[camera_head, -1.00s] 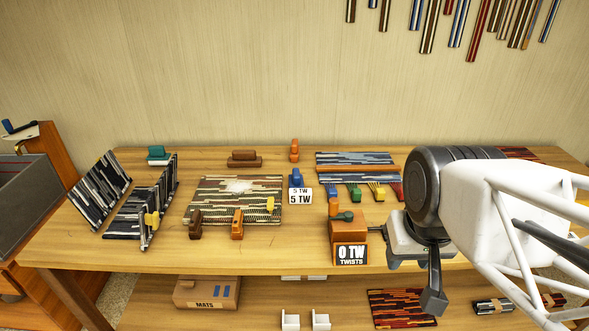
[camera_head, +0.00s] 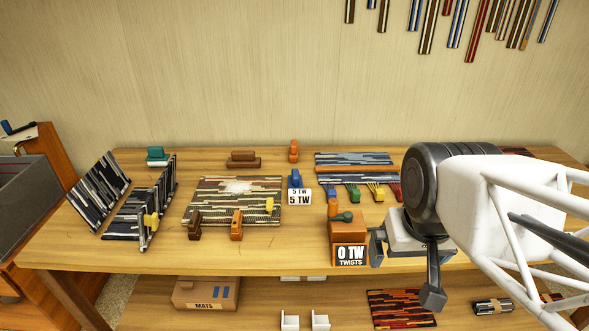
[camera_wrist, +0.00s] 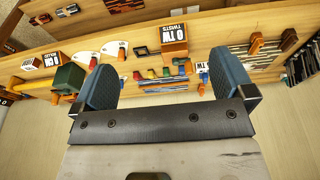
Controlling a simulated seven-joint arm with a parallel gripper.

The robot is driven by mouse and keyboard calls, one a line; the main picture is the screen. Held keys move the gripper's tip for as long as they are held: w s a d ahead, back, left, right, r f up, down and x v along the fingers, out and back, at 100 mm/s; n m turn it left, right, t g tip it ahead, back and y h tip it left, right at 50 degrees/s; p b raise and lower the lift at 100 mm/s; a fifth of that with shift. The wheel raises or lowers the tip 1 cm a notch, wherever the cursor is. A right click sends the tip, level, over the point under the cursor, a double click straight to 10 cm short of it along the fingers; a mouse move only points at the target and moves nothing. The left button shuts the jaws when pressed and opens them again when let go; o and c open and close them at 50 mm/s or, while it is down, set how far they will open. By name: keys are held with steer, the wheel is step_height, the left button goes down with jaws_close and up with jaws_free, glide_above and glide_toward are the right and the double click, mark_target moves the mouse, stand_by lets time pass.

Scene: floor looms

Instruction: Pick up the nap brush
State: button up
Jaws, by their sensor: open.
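I cannot tell for sure which thing is the nap brush. A brown block on a wider brown base (camera_head: 243,159) lies at the back of the table, left of centre. A teal-topped block with a pale underside (camera_head: 157,155) stands at the back left. Both are brush-like and untouched, well left of my gripper. My gripper (camera_wrist: 163,72) is open in the wrist view, its two blue-grey pads wide apart with nothing between them. In the head view it hangs over the table's front right, beside the orange box, partly hidden by my arm.
The orange box with the "0 TW" sign (camera_head: 350,254) is close left of my gripper. A patterned mat (camera_head: 215,210) carries small blocks. Dark striped panels (camera_head: 98,187) stand at left. My arm hides the table's right part. Bare wood (camera_head: 295,235) lies between mat and box.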

steer(key=w+a+r+n, duration=0.25)
steer(key=w+n, duration=0.25)
steer(key=w, duration=1.3)
steer(key=n+g, duration=0.3)
steer(key=n, duration=1)
glide_above(296, 173)
steer(key=s, duration=0.1)
steer(key=f, duration=2.2)
steer(key=shift+d+f, duration=0.2)
steer(key=shift+f, duration=0.2)
steer(key=shift+w+a+f+n, duration=0.25)
steer(key=shift+w+f+n, duration=0.05)
steer(key=shift+w+f, duration=0.2)
steer(key=shift+s+f, duration=0.1)
steer(key=shift+f, duration=1.15)
steer(key=shift+f, duration=0.15)
